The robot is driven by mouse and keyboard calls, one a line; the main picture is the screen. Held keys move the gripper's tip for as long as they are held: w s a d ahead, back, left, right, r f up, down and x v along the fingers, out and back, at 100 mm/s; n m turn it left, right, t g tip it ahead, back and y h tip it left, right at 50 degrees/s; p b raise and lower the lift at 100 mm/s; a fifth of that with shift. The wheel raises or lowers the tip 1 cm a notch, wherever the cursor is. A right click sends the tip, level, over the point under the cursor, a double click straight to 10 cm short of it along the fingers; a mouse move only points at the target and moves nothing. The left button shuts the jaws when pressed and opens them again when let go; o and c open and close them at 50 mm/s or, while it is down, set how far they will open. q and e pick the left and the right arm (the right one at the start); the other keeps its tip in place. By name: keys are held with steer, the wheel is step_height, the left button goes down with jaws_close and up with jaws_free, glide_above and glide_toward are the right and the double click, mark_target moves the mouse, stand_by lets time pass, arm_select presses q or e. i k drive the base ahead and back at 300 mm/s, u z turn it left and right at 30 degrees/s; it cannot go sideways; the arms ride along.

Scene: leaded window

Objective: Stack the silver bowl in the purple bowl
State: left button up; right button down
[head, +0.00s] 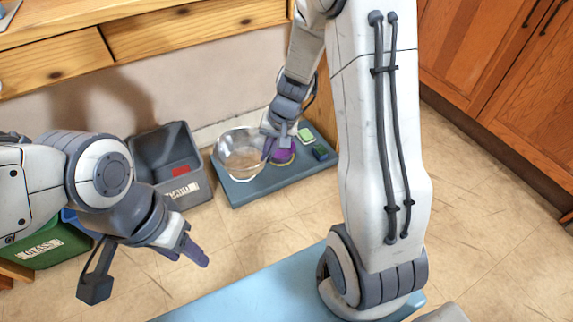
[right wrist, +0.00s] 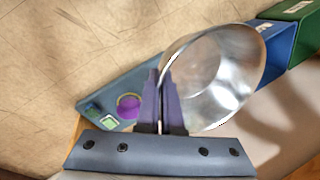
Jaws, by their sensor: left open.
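The silver bowl (head: 238,152) is over the left part of a blue-grey tray (head: 240,194). It fills much of the right wrist view (right wrist: 215,78), where it looks tilted. My right gripper (head: 268,150) is shut on its rim; the fingers also show in the right wrist view (right wrist: 160,95). The purple bowl (head: 283,156) is on the tray just right of the silver bowl, partly hidden by my right gripper; it shows clear in the right wrist view (right wrist: 129,104). My left gripper (head: 190,250) is open and empty over the floor at left.
A green-and-white sponge (head: 305,135) and a dark green block (head: 320,152) lie at the tray's right end. A grey bin (head: 200,188) stands left of the tray, and a green bin (head: 45,248) further left. Wooden drawers (head: 200,28) are above, wooden cabinets (head: 500,60) at right.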

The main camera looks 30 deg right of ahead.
mark_target(281, 153)
steer(key=k, duration=0.95)
steer(key=u, duration=0.35)
steer(key=i, duration=1.2)
steer(key=z, duration=0.65)
steer(key=i, duration=1.25)
steer(key=z, duration=0.85)
